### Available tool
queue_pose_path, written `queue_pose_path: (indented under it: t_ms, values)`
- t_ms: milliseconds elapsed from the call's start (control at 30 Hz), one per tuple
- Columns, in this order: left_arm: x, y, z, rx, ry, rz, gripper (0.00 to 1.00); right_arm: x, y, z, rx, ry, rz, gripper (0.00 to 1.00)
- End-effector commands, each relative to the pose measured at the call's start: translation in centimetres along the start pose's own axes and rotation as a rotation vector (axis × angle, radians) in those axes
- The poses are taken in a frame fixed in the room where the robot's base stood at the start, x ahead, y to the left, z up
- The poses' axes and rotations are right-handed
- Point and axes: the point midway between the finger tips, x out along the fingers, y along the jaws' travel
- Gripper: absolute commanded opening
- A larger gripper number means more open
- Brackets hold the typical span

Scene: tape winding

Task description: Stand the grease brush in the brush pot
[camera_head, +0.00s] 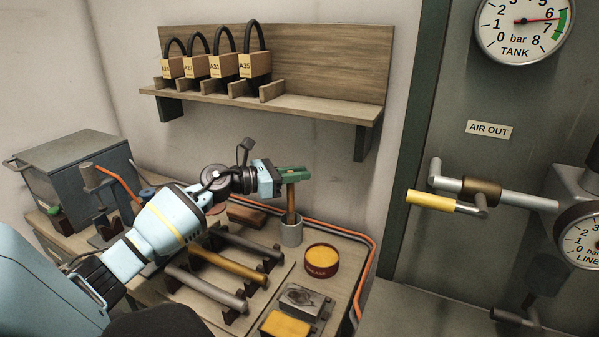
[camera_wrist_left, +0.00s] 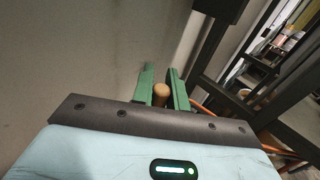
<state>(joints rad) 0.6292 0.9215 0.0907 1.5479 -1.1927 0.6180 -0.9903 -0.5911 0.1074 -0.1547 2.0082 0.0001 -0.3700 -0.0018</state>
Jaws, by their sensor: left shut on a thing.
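The grease brush (camera_head: 291,203) has a brown wooden handle and is upright. My left gripper (camera_head: 292,174) has green fingers and is shut on the top of the handle. In the left wrist view the round handle end (camera_wrist_left: 161,92) shows between the green fingers (camera_wrist_left: 162,90). The brush pot (camera_head: 291,233) is a small grey cylinder on the bench, directly below the gripper. The brush's lower part reaches the pot's mouth and appears to go inside; its bristles are hidden. I cannot tell whether it touches the bottom. My right gripper is not in view.
A round red tin with yellow contents (camera_head: 321,261) stands right of the pot. Several bars (camera_head: 229,266) lie on supports in front. A yellow block (camera_head: 286,324) and a metal tray (camera_head: 303,299) are nearby. An orange hose (camera_head: 372,262) runs along the bench. A shelf (camera_head: 320,107) with padlocks hangs above.

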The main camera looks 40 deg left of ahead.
Motion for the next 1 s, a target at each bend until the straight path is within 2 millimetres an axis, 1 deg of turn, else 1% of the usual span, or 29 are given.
queue_pose_path:
  t_ms: [33,233,400,733,767,800,933,1000]
  values:
    - [0.1,0.0,-0.7,-0.001,0.003,0.000,0.00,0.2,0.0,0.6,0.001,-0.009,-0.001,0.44]
    - [0.1,0.0,-1.6,-0.001,0.002,-0.001,0.00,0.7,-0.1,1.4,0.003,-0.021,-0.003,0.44]
    - [0.1,0.0,-1.9,0.000,0.000,-0.001,0.00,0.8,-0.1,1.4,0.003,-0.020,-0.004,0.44]
    - [0.1,0.0,-1.9,0.001,-0.001,0.000,0.00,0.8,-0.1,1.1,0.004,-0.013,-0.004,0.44]
    - [0.1,0.0,-1.9,0.001,-0.001,0.000,0.17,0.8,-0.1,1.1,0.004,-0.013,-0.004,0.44]
    - [0.1,0.0,-1.9,0.001,-0.001,0.000,0.22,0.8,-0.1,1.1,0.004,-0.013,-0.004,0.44]
    - [0.1,0.0,-1.9,0.001,-0.001,0.000,0.39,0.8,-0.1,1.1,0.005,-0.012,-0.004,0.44]
    - [0.1,0.0,-1.9,0.001,-0.001,0.000,0.41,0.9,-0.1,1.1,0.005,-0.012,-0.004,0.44]
